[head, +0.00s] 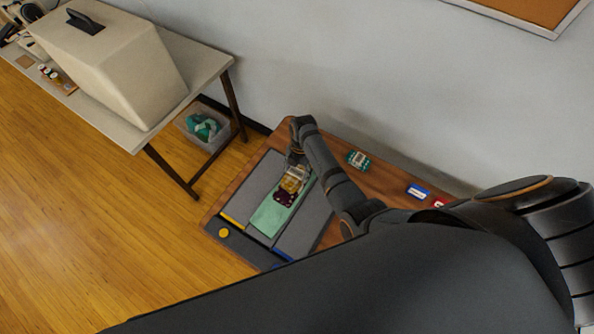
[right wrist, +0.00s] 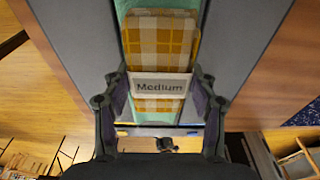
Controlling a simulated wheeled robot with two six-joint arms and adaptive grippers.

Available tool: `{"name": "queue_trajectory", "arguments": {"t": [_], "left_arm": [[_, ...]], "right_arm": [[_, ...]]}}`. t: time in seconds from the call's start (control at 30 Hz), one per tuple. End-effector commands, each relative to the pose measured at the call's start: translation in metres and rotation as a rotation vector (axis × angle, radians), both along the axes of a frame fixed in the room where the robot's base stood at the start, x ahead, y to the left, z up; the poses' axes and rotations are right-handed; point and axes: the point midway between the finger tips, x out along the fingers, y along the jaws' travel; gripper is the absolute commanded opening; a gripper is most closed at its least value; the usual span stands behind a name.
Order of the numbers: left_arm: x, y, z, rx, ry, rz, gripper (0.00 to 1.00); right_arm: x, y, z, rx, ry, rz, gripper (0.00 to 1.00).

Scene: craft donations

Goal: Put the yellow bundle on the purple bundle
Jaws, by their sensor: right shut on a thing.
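The yellow bundle is a plaid folded cloth (right wrist: 158,40) with a white band reading "Medium" in the right wrist view. In the head view the yellow bundle (head: 291,181) is at my right gripper (head: 295,172). That gripper is shut on it, one finger at each side of the band. The purple bundle (head: 284,197), dark purple, shows just in front of the yellow one, over the green strip (head: 268,218). I cannot tell whether the two touch. The purple bundle does not show in the right wrist view. My left gripper is not in view.
The wooden table (head: 222,197) carries grey panels (head: 249,187) beside the green strip. A green-and-white bundle (head: 358,160), a blue-and-white item (head: 418,191) and a red item (head: 439,202) lie to the right. A side table holds a large beige cover (head: 110,62).

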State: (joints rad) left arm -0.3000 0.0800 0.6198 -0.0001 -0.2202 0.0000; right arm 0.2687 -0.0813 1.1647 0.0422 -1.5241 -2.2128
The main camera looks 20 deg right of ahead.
Motion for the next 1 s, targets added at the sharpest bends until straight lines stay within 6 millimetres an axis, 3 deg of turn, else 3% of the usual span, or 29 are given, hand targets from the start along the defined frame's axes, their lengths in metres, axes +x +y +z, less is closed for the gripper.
{"name": "queue_trajectory", "arguments": {"t": [0.2, 0.23, 0.4, 0.77, 1.0], "left_arm": [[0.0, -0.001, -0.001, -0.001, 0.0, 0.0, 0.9], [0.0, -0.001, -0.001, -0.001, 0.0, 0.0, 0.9], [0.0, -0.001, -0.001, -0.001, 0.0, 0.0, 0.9], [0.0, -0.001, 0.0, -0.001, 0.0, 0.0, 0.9], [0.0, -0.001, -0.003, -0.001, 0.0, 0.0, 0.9]], "right_arm": [[0.0, 0.0, -0.002, 0.0, 0.0, 0.0, 0.25], [0.0, 0.0, -0.002, 0.0, 0.0, 0.0, 0.59], [0.0, 0.0, -0.001, 0.0, 0.0, 0.0, 0.81], [0.001, 0.0, 0.003, 0.0, -0.001, 0.0, 0.81], [0.007, -0.006, 0.052, 0.0, -0.006, -0.001, 0.81]]}}
